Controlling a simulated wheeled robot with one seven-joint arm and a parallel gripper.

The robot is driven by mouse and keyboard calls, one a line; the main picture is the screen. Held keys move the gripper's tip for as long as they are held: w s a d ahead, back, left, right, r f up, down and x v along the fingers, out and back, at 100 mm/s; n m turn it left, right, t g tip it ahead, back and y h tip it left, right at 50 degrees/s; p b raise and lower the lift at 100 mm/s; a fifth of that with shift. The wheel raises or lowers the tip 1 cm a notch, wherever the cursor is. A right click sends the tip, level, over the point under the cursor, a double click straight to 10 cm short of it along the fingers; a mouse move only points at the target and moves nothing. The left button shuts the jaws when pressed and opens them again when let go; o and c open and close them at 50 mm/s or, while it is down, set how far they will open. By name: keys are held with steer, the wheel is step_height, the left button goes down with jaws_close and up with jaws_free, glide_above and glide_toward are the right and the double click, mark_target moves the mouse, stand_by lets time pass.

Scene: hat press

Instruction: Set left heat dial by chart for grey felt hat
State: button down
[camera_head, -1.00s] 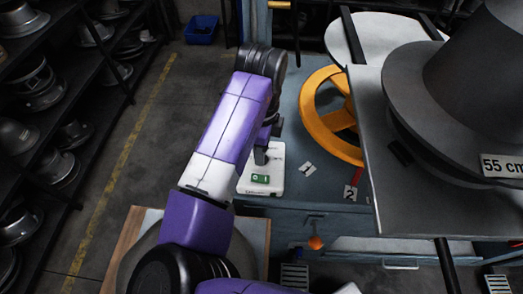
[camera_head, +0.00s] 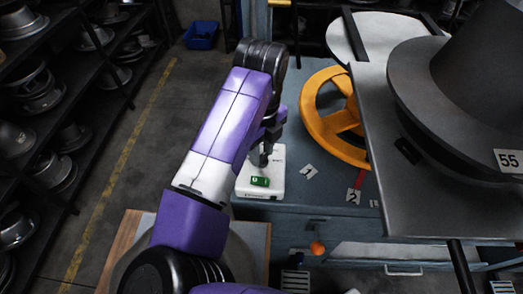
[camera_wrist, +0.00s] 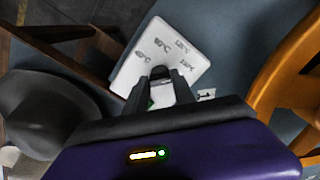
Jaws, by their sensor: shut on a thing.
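The left heat dial is a white plate (camera_head: 278,180) on the blue-grey bench, with a green part on its front. In the wrist view the dial plate (camera_wrist: 196,62) shows temperature marks, including 60°C and 120°C, around a dark knob (camera_wrist: 160,73). My gripper (camera_wrist: 161,80) is shut on the knob at the plate's middle. In the head view my gripper (camera_head: 262,156) reaches down to the plate, and my wrist partly hides the knob. The knob's exact pointing direction is unclear. A grey hat (camera_wrist: 45,105) shows at the left of the wrist view. I cannot read any chart.
An orange wheel (camera_head: 312,118) stands close right of the dial. Number cards 1 (camera_head: 310,172) and 2 (camera_head: 352,195) lie on the bench. A large grey hat shape (camera_head: 425,90) on a plate overhangs the right side. Shelves (camera_head: 85,75) line the left, beyond open floor.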

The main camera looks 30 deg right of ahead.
mark_target(262, 156)
stand_by(0.3)
steer(key=c, duration=1)
jaws_free()
steer(key=shift+c, duration=0.2)
steer(key=shift+r, duration=3.95)
